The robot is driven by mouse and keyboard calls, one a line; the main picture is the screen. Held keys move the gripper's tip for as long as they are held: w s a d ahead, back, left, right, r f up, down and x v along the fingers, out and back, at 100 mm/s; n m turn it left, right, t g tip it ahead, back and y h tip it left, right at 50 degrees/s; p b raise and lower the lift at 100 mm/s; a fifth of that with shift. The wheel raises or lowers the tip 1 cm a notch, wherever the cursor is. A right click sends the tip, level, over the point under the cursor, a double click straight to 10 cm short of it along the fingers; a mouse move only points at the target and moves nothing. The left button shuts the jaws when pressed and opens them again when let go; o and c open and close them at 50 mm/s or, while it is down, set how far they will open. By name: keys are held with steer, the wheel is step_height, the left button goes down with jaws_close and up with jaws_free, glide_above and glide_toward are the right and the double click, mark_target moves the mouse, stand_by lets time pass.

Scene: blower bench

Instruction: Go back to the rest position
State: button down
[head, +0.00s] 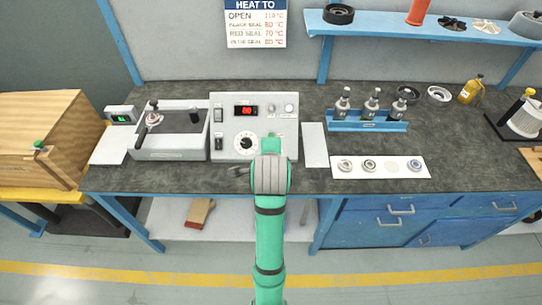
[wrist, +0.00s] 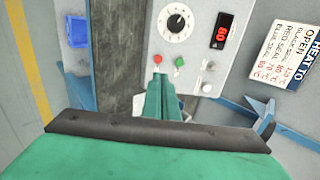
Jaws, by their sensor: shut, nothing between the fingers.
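My gripper (head: 271,140) is at the right part of the control box (head: 227,128), in front of its lower right face. In the wrist view my green fingers (wrist: 160,88) are together and empty, with the tips close to a green button (wrist: 157,60) and a red button (wrist: 180,62). I cannot tell whether the tips touch the panel. The box has a black dial (head: 246,143) and a lit red display (head: 246,111). In the head view my arm hides the buttons.
A scale-like device (head: 170,132) stands left of the box. A shelf (head: 425,29) hangs above. The bench's front edge is mostly clear.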

steer(key=s+f+n+t, duration=0.3)
steer(key=s+f+n, duration=0.6)
steer(key=s+f, duration=0.75)
steer(key=s+r+n+t, duration=0.1)
steer(key=s+r+n, duration=0.2)
steer(key=s, duration=0.8)
steer(key=s+r+n+t, duration=0.2)
steer(key=s+n, duration=0.4)
steer(key=s, duration=0.6)
steer(key=shift+r, duration=0.65)
